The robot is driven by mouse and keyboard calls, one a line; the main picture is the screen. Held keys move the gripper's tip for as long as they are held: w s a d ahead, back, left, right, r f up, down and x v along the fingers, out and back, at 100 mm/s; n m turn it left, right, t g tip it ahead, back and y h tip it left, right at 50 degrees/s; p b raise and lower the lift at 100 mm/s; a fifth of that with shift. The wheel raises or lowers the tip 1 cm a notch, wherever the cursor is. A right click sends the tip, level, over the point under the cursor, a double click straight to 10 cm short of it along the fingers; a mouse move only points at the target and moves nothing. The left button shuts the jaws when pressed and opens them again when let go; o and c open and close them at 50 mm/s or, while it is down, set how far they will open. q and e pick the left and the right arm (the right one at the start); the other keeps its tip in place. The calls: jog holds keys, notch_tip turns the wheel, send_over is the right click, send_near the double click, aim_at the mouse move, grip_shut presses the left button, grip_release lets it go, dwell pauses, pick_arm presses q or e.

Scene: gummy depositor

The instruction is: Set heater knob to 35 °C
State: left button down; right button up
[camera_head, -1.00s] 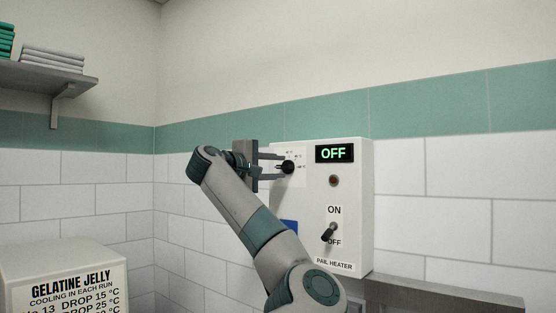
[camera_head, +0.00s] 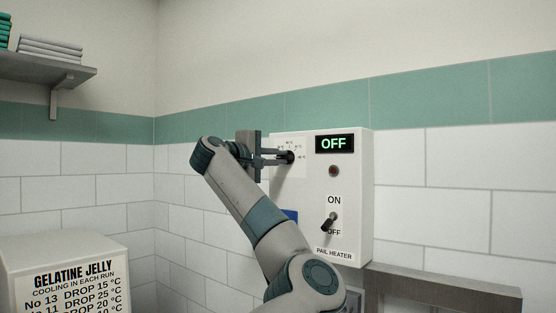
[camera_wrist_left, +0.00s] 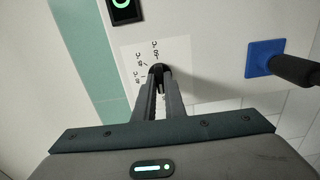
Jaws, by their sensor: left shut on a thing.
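The pail heater (camera_head: 352,215) is a white box on the tiled wall. Its display (camera_head: 334,144) reads OFF in green, and the toggle switch (camera_head: 329,222) below tilts down towards OFF. The black heater knob (camera_head: 290,157) sits at the upper left on a pale dial plate. My left gripper (camera_head: 285,157) reaches it from the left and is shut on it. In the left wrist view the fingers close around the dark knob (camera_wrist_left: 158,69), with small temperature marks around it. My right gripper is not in view.
A dark red lamp (camera_head: 333,171) sits under the display. A blue plate (camera_wrist_left: 262,58) with a dark handle is beside the dial. A gelatine jelly chart (camera_head: 72,287) is on a white box at lower left. A shelf (camera_head: 48,76) holds folded cloths.

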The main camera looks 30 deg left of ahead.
pick_arm(q)
jog(key=shift+f+m+b, duration=0.15)
jog(key=shift+m+b, duration=2)
jog(key=shift+b, duration=0.15)
jog(key=shift+f+m+b, duration=0.1)
jog(key=shift+m+b, duration=2.05)
jog(key=shift+b, duration=0.1)
jog(key=c, duration=1.8)
grip_release()
jog(key=shift+r, duration=0.1)
jog(key=shift+r, duration=0.1)
jog(key=shift+s, duration=0.15)
